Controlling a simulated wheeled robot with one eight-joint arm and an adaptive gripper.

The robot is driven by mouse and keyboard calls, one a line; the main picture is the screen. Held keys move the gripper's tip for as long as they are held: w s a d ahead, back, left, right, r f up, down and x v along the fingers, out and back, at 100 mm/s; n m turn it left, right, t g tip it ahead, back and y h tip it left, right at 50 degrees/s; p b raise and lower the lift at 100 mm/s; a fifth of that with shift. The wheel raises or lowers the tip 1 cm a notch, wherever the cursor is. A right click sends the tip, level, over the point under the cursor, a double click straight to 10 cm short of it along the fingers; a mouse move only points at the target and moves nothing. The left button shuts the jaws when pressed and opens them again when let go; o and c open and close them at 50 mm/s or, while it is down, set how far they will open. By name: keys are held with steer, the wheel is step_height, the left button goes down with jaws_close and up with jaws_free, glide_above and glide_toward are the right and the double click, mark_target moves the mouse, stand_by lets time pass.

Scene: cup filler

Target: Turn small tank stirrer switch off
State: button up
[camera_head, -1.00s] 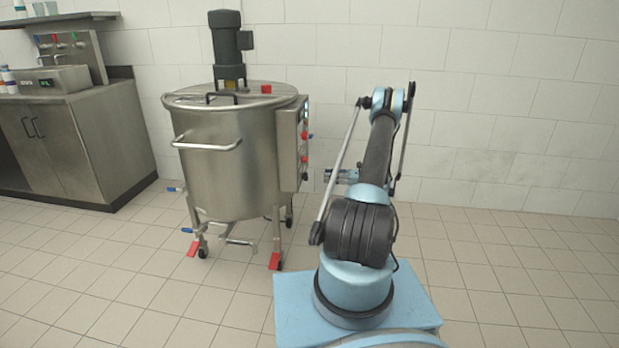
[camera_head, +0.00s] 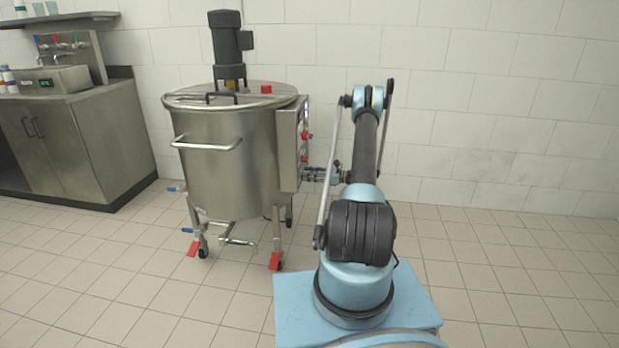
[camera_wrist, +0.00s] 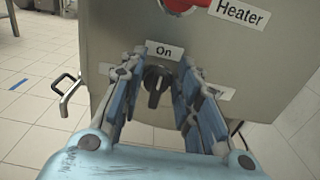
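The small tank (camera_head: 235,160) is a steel vessel on legs, with a control box (camera_head: 290,150) on its right side. In the wrist view a black rotary knob (camera_wrist: 157,84) sits on the steel panel below a label reading "On" (camera_wrist: 164,50). Another label at the knob's lower right is mostly hidden by a finger. My gripper (camera_wrist: 158,88) is open, with its blue-padded fingers on either side of the knob. I cannot tell whether they touch it. In the head view my gripper (camera_head: 312,174) is at the lower part of the control box.
A red knob (camera_wrist: 182,4) labelled "Heater" (camera_wrist: 238,12) is above the switch. A black-ended handle (camera_wrist: 66,88) juts out at the panel's left. A steel cabinet (camera_head: 75,140) with a sink stands at the left. The tiled floor (camera_head: 500,260) at the right is clear.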

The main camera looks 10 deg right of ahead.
jaws_close()
steer(key=shift+n, duration=0.3)
steer(key=n, duration=0.3)
steer(key=s+n, duration=0.1)
steer(key=n, duration=0.2)
steer(key=shift+a+f, duration=0.1)
steer(key=shift+f, duration=0.05)
steer(key=n, duration=0.5)
steer(key=shift+s+a+f+n, duration=0.1)
steer(key=shift+s+f+n, duration=0.2)
steer(key=shift+f+n, duration=0.1)
steer(key=n, duration=0.5)
steer(key=shift+s+f, duration=0.15)
steer(key=shift+f, duration=0.25)
steer(key=shift+a+n, duration=0.1)
steer(key=shift+n, duration=0.3)
jaws_free()
